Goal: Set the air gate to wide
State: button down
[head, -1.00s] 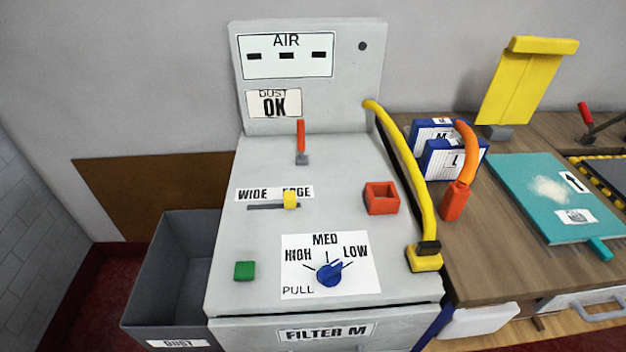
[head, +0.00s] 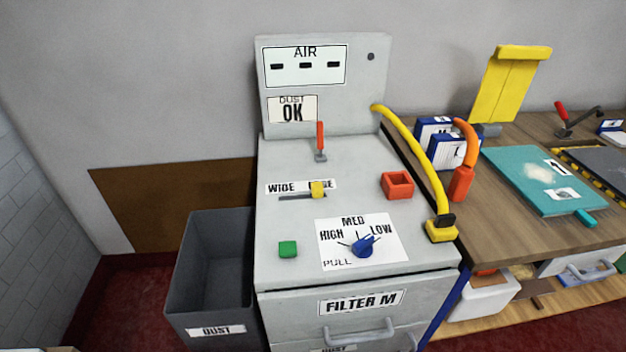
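The air gate is a yellow slider knob (head: 317,189) in a dark slot on top of the grey machine (head: 290,220). The knob sits at the right end of the slot, under the EDGE end of the WIDE/EDGE label (head: 283,187), and covers part of the word EDGE. The slot runs left from the knob toward WIDE. My gripper is not in the head view.
A red lever (head: 320,141), a red square socket (head: 397,185), a green button (head: 288,249) and a blue dial (head: 364,246) share the machine top. A yellow hose (head: 418,160) runs along its right edge. A dust bin (head: 216,265) stands left, a workbench (head: 500,230) right.

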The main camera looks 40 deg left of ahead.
aim_at(317, 186)
jog(key=u, duration=0.1)
jog(key=i, duration=0.15)
jog(key=u, duration=2.7)
jog(key=k, duration=0.95)
jog(key=z, duration=0.7)
jog(key=i, duration=1)
jog(key=u, duration=0.05)
